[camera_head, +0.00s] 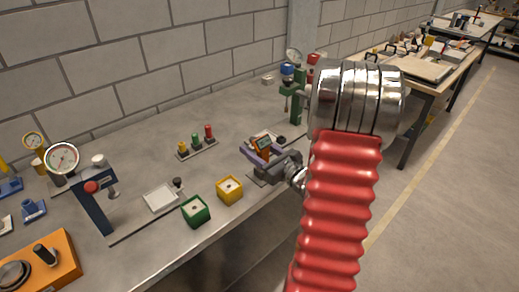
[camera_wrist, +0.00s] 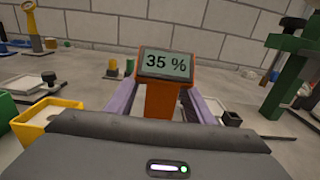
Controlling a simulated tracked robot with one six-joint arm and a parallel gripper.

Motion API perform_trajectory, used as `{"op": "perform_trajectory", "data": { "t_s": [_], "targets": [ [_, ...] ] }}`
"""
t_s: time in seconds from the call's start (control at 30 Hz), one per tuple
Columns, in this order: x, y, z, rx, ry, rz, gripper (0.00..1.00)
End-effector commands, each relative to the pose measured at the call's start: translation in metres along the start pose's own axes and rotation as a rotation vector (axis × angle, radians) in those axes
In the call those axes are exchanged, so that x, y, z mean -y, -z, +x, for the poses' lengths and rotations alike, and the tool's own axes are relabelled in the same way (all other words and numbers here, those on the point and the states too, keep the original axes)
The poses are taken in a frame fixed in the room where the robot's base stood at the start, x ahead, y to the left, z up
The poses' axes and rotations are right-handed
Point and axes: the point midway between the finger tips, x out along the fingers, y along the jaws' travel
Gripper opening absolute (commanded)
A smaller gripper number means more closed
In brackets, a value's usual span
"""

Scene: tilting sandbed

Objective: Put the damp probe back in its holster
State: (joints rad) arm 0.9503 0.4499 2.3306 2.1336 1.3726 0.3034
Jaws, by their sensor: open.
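The damp probe (camera_wrist: 160,98) is an orange device with a grey screen reading "35 %". It stands roughly upright between the two lilac fingers of my gripper (camera_wrist: 160,90) in the wrist view, with a finger on each side. The jaws are open around it. In the head view the orange probe (camera_head: 264,147) shows between the fingers of my gripper (camera_head: 259,151), low over the bench. The probe's lower end is hidden behind my gripper's body. I cannot make out the holster for certain.
A yellow box (camera_head: 229,189) and a green box (camera_head: 195,210) stand left of my gripper near the bench's front edge. A green press stand (camera_head: 297,98) is close behind on the right. A rack of coloured pegs (camera_head: 196,143) lies further left. Bare bench lies between.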

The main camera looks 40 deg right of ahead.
Motion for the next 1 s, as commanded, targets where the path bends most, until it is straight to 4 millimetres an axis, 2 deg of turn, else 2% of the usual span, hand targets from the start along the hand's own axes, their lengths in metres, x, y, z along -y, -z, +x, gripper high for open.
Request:
{"op": "perform_trajectory", "data": {
  "t_s": [0.27, 1.0],
  "targets": [
    [0.001, 0.000, -0.016, 0.000, 0.002, 0.001, 0.48],
    [0.001, 0.001, -0.112, 0.000, 0.003, 0.000, 0.48]
  ]
}}
